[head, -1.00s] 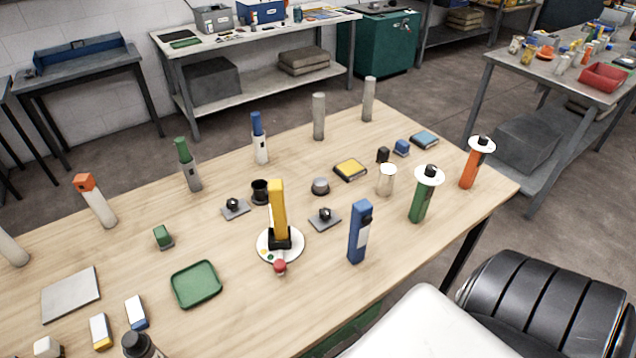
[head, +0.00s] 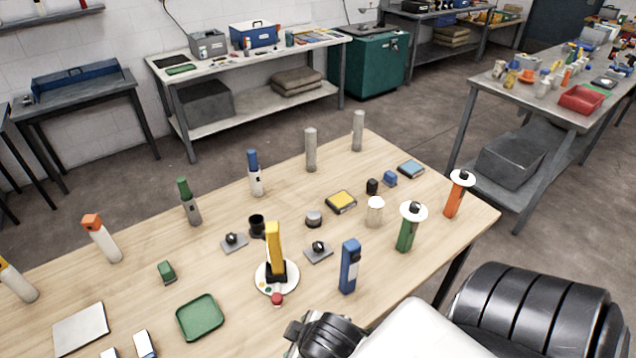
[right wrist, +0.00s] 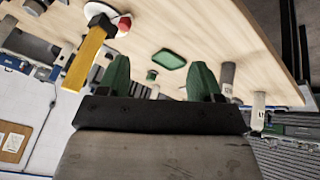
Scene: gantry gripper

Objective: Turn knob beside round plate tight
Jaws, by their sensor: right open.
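A white round plate (head: 268,288) with a yellow upright handle (head: 274,245) and a red button (head: 277,299) stands mid-table. Two dark knobs on square grey plates are near it: one knob (head: 318,247) to its right, another knob (head: 232,239) to its upper left. I cannot tell how tight either is. In the right wrist view, my right gripper (right wrist: 160,82) has two green fingers spread wide with nothing between them. The yellow handle (right wrist: 86,55) shows left of the fingers there; both knobs are hard to make out. My left gripper is out of view.
A blue block (head: 348,266) stands right of the round plate. Green (head: 406,228) and orange (head: 455,196) cylinders with white discs stand farther right. A green tray (head: 200,318) lies at the front left. A black cup (head: 257,225) stands behind the plate.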

